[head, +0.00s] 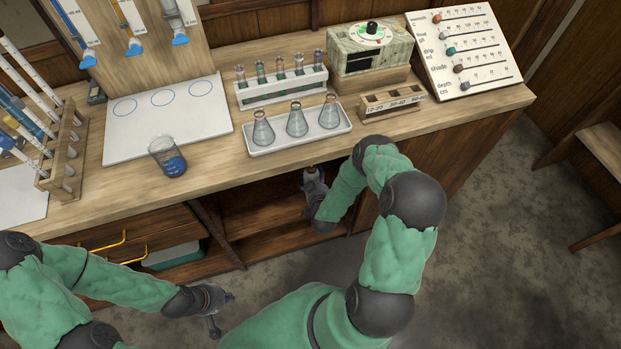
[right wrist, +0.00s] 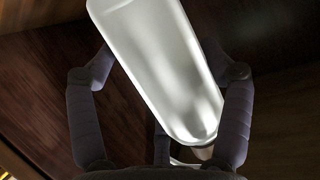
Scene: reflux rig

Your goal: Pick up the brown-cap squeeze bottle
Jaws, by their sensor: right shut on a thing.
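My right gripper (head: 314,186) reaches into the open cupboard under the bench top. In the right wrist view its dark fingers (right wrist: 160,100) are shut around a white squeeze bottle (right wrist: 160,65), which lies slanted across the picture. A small brownish tip shows just past the bottle's lower end, but I cannot tell whether it is its cap. In the head view the bottle is mostly hidden by the gripper and the bench edge. My left gripper (head: 222,312) is empty, in front of the drawers, with its fingers apart.
On the bench top stand a blue-liquid beaker (head: 167,157), a white tray of flasks (head: 335,121), a test-tube rack (head: 283,92) and a pipette rack (head: 66,150). Drawers with yellow handles (head: 104,243) are at the left. The bench's front edge lies above my right gripper.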

